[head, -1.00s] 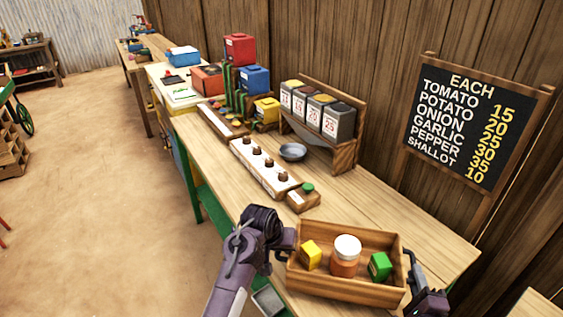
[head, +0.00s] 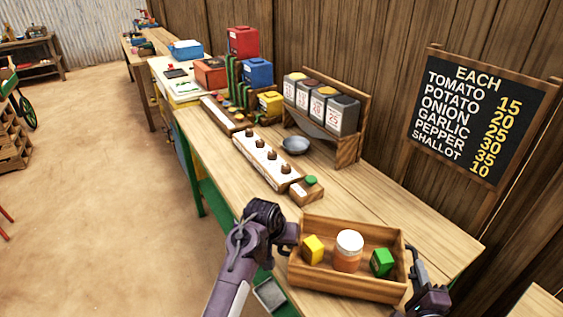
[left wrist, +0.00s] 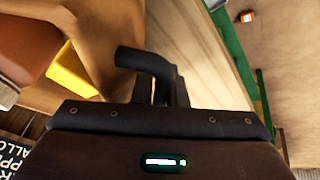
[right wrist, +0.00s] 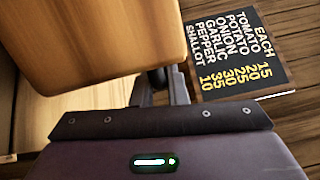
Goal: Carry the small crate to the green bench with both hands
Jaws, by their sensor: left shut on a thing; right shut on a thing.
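The small wooden crate (head: 347,287) is at the lower right of the head view, over the near end of a wooden-topped bench with green legs (head: 213,200). In it are a yellow block (head: 313,249), a white-lidded jar (head: 348,252) and a green block (head: 382,262). The crate wall also fills part of the left wrist view (left wrist: 105,40) and right wrist view (right wrist: 90,40). I cannot tell whether the crate's bottom touches the bench.
On the bench beyond the crate are a long pegged tray (head: 262,160), a grey bowl (head: 295,145) and a rack of tins (head: 335,115). A price board (head: 480,125) stands at the right by the plank wall. Bare floor (head: 100,200) lies to the left.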

